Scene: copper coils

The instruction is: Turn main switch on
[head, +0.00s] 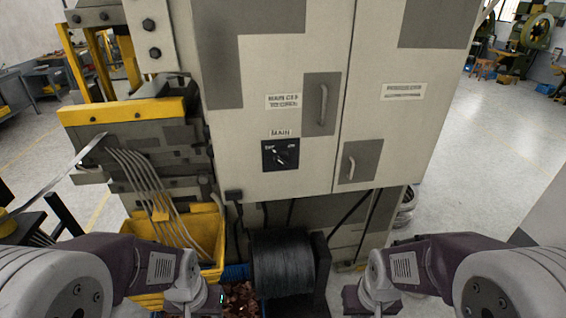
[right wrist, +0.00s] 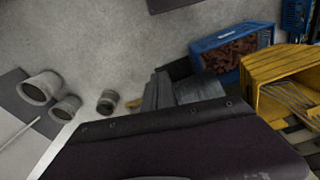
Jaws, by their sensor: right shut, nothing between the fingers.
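The main switch (head: 281,155) is a black square plate with a rotary knob, marked OFF and ON, under a MAIN label on the grey cabinet (head: 265,85) in the head view. The knob looks slanted; I cannot tell its exact setting. My right gripper (head: 368,301) is low at the bottom edge, right of and well below the switch, shut and empty. Its dark purple body also fills the lower right wrist view (right wrist: 180,140). My left arm ends low on the left, apart from the switch; its fingers are hidden or cut off.
A dark wire spool (head: 282,268) stands below the cabinet. A yellow bin (head: 205,235) with grey wires is to its left, beside a blue crate of copper pieces (right wrist: 232,50). Cabinet door handles (head: 323,104) stick out near the switch. Open floor lies to the right.

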